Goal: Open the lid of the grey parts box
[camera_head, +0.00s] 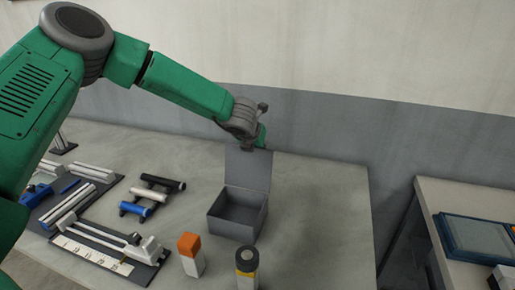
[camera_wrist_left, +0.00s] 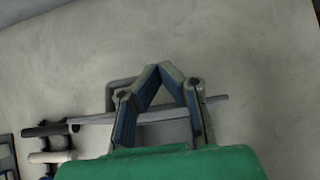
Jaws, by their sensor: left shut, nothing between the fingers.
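The grey parts box (camera_head: 236,232) stands on the table with its lid (camera_head: 248,170) raised, standing about upright at the back edge. The inside of the box is visible and looks empty. My left gripper (camera_head: 262,140) is at the top of the lid, on its far side, and the lid partly hides it. I cannot tell whether it touches the lid. In the left wrist view, the fingers (camera_wrist_left: 172,68) meet at their tips and hold nothing. The lid's edge (camera_wrist_left: 215,100) shows there as a thin strip crossing behind the fingers. My right gripper is not in view.
Splicing gear (camera_head: 110,245) lies left. The table right of the box is clear.

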